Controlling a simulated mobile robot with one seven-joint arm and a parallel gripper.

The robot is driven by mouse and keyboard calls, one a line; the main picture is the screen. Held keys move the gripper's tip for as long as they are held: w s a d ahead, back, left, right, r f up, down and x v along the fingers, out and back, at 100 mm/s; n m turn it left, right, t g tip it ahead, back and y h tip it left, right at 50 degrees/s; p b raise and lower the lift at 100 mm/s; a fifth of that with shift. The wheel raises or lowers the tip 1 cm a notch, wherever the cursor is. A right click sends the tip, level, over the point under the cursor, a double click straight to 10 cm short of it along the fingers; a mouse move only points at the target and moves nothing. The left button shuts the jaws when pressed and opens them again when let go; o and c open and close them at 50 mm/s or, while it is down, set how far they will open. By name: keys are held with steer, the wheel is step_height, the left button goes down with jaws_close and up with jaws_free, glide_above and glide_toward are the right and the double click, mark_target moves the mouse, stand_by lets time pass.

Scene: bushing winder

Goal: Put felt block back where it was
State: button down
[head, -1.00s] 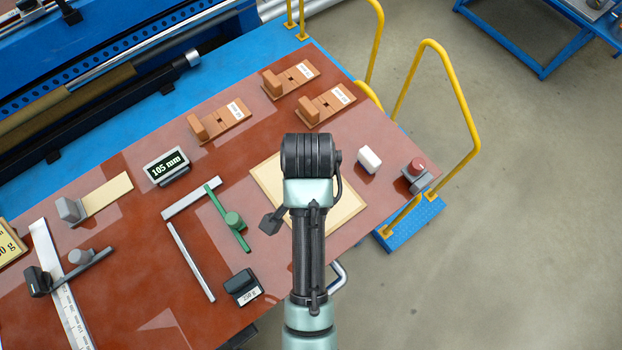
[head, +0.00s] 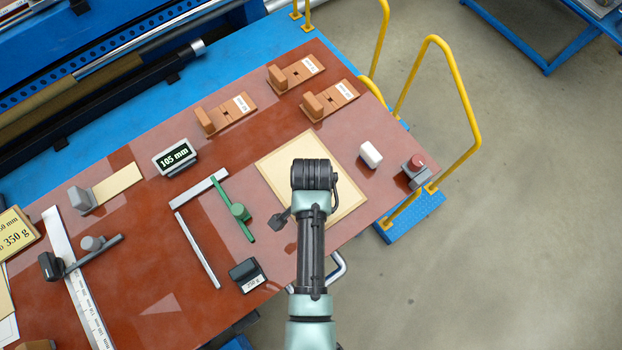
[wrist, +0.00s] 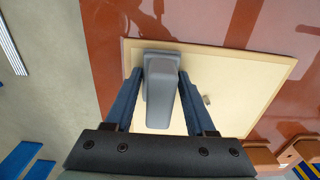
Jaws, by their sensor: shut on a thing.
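The felt block, which I take to be the grey block with a narrower raised grip (wrist: 161,95), sits between the two blue-grey fingers of my gripper (wrist: 159,78) in the wrist view. The fingers are shut on it. It appears over the pale beige board (wrist: 232,75), near one edge; I cannot tell whether it touches the board.
A white block (head: 370,154) and a red-button box (head: 415,170) stand right of the board. A green tool (head: 238,212) and a black weight (head: 247,273) are left. Wooden holders (head: 226,115) stand behind. Yellow rails (head: 465,110) border the table's right side.

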steer(key=shift+f, duration=0.15)
steer(key=shift+c, duration=1.2)
jaws_free()
